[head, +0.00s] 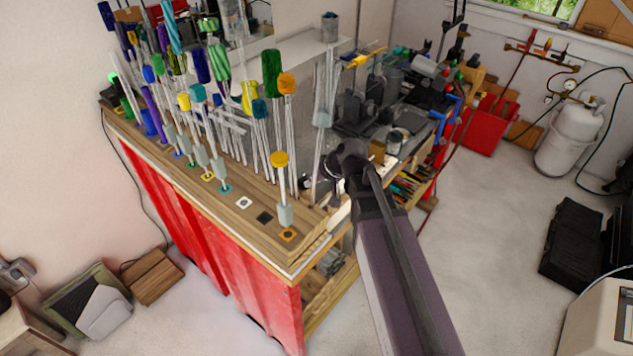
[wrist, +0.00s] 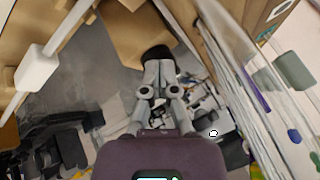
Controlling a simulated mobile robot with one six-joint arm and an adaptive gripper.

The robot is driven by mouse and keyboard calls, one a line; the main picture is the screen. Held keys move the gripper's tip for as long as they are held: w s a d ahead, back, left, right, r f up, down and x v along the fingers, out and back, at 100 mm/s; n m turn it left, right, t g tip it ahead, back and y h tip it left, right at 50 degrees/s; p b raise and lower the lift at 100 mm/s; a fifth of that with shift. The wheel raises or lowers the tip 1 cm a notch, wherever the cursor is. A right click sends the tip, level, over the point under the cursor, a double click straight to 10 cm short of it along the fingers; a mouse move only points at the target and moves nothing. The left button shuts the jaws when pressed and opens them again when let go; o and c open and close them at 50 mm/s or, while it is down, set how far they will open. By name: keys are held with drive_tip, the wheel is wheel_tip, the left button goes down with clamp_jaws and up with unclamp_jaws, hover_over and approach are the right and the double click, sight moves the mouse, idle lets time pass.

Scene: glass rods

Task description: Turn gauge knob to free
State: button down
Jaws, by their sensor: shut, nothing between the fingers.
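My gripper (wrist: 158,62) is shut and empty in the wrist view, its grey fingers together and pointing at a pale brown surface. In the head view my gripper (head: 334,167) is at the bench's near right corner, beside the glass rods, and mostly hidden by my wrist. I cannot pick out a gauge knob for certain. A small dark rounded part shows at the fingertips in the wrist view, but I cannot tell what it is. A round dial (head: 569,84) shows by the white gas cylinder at the far right, well away from my gripper.
Several upright glass rods with coloured caps crowd the wooden bench top (head: 225,212); a yellow-capped rod (head: 280,160) stands just left of my gripper. Dark machines (head: 365,105) stand behind. A white cylinder (head: 567,135) and black case (head: 572,243) are on the right. Floor between is clear.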

drive_tip(key=shift+s+a, duration=0.25)
drive_tip(key=shift+a, duration=0.35)
idle(1.8)
